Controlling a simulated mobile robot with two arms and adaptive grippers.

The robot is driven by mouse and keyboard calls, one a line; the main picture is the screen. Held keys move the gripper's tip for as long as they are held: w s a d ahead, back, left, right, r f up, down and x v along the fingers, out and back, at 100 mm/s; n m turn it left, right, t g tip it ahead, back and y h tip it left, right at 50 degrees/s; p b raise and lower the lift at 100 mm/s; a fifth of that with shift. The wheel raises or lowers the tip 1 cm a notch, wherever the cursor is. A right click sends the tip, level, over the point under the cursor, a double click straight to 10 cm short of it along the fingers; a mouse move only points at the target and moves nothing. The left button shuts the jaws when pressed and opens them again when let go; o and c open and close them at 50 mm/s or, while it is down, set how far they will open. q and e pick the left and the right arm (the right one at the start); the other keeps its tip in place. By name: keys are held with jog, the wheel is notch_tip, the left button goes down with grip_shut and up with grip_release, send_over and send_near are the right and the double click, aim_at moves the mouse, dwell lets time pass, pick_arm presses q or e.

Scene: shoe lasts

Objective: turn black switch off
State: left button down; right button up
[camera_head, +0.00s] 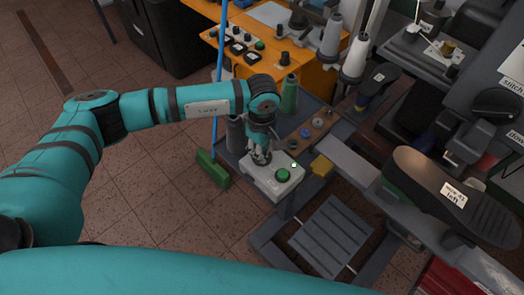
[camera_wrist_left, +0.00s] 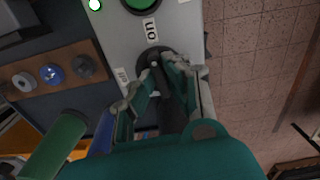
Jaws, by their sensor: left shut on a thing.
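The black switch (camera_wrist_left: 155,55) is a round black knob on a light grey control box (camera_head: 259,179). In the left wrist view it sits beside an "on" label (camera_wrist_left: 151,29); another label (camera_wrist_left: 122,76), partly hidden and hard to read, lies to its left. My left gripper (camera_head: 261,157) reaches down onto the box; in the wrist view its fingers (camera_wrist_left: 166,68) are closed around the black switch. The fingers hide part of the knob, so I cannot tell its exact turn. In the head view the switch is hidden by the gripper. My right gripper is not in view.
A green button (camera_head: 282,174) is on the same box, near the switch. A green spool (camera_head: 290,95) and a wooden strip with knobs (camera_head: 318,122) stand close behind. A green broom (camera_head: 212,168) stands left; a shoe (camera_head: 455,195) lies right.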

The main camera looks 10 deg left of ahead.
pick_arm(q)
jog(key=n+b, duration=1.1)
jog(key=shift+f, duration=0.2)
jog(key=n+b, duration=0.3)
jog(key=shift+r+n, duration=0.1)
jog(key=shift+n, duration=0.2)
jog(key=shift+r+n+b, duration=0.15)
jog(key=shift+n+b, duration=0.65)
jog(key=shift+n, duration=0.4)
jog(key=c, duration=1.4)
grip_release()
notch_tip(320, 180, up, 12)
